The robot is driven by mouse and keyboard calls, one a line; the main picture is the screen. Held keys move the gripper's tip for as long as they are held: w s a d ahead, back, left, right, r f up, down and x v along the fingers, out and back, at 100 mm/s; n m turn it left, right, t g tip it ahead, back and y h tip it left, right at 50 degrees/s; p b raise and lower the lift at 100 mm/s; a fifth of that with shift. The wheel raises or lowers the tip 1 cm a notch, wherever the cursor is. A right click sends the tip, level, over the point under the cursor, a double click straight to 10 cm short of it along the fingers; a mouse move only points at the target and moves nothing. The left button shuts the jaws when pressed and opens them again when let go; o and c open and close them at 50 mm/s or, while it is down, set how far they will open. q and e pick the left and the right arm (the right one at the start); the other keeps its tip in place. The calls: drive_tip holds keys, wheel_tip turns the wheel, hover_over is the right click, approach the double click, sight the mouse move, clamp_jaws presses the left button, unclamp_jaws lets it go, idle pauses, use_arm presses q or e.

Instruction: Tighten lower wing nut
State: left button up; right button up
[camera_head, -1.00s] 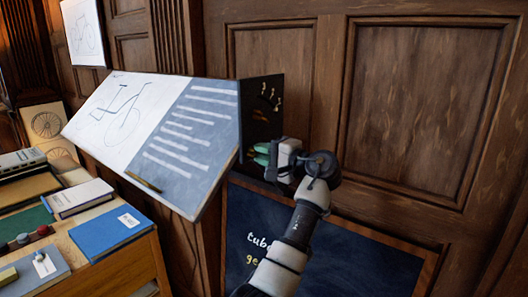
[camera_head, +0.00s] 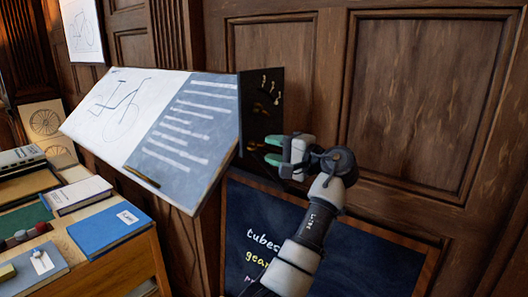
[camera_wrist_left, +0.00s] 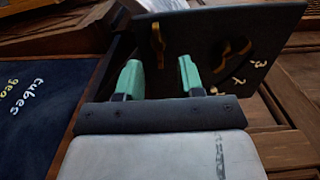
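The drafting board (camera_head: 150,110) has a dark side plate (camera_head: 248,125) at its right end. In the left wrist view the plate (camera_wrist_left: 205,50) carries a brass wing nut (camera_wrist_left: 157,45) and a second brass wing nut (camera_wrist_left: 236,48) by a curved slot. The first nut appears as the lower one and lies ahead of my left gripper (camera_wrist_left: 160,77), in line with the gap between its green fingers. The left gripper, also in the head view (camera_head: 271,150), is open and empty, with its tips just short of the plate. My right gripper is out of view.
A framed chalkboard (camera_head: 365,265) stands below the gripper against wood panelling (camera_head: 420,100). A cabinet (camera_head: 125,270) with books stands at the left, including a blue one (camera_head: 110,230).

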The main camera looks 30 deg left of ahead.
use_arm(q)
drive_tip(key=d+b, duration=0.2)
drive_tip(key=d, duration=0.5)
drive_tip(key=shift+s, duration=0.25)
drive_tip(key=shift+d, duration=0.1)
